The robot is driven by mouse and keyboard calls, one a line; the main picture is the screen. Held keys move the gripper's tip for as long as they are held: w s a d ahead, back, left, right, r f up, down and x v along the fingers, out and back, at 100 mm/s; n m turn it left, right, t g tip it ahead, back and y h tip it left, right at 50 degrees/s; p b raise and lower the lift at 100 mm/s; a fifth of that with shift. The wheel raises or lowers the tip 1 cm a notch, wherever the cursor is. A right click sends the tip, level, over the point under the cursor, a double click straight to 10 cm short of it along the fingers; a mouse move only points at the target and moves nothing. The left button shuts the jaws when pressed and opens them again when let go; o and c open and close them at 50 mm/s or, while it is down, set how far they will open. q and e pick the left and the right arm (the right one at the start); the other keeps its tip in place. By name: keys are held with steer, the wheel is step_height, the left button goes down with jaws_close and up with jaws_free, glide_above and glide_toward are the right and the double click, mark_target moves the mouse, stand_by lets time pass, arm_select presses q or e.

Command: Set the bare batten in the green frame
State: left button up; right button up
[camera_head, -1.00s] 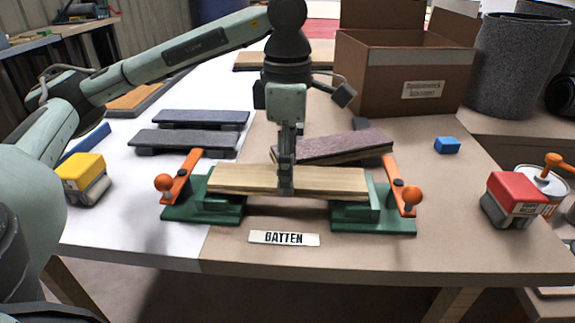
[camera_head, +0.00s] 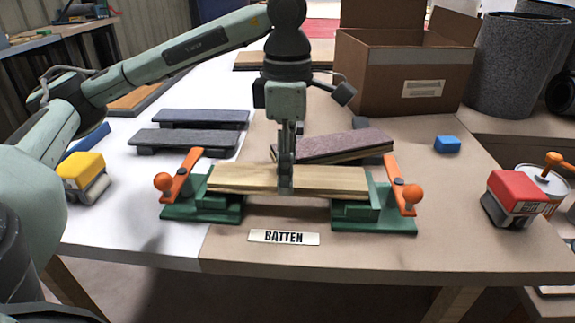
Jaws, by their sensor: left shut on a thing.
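The bare batten (camera_head: 330,181) is a pale wooden strip lying level across the green frame (camera_head: 374,217). The frame has two green blocks, each with an orange lever and an orange ball knob. The batten's ends are at the two blocks; I cannot tell whether it rests fully on them. My left gripper (camera_head: 286,184) points straight down and is shut on the middle of the batten. My right gripper is not in view. A plate reading BATTEN (camera_head: 284,237) lies in front of the frame.
Grey-covered boards (camera_head: 182,139) lie at the left. A board with a purplish cover (camera_head: 345,144) lies just behind the frame. A yellow-topped block (camera_head: 82,176), a red-topped block (camera_head: 515,192), a blue block (camera_head: 447,144) and a cardboard box (camera_head: 400,82) stand around. The front edge is clear.

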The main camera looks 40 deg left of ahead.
arm_select(q)
steer(key=shift+f+b, duration=0.2)
steer(key=shift+b, duration=0.1)
stand_by(0.6)
steer(key=shift+f+b, duration=0.45)
steer(key=shift+f+b, duration=0.5)
steer(key=shift+f, duration=0.05)
stand_by(0.8)
steer(key=o, duration=1.4)
steer(key=shift+c, duration=0.2)
steer(key=shift+r, duration=0.1)
steer(key=shift+r+p, duration=2.5)
steer(key=shift+r, duration=0.95)
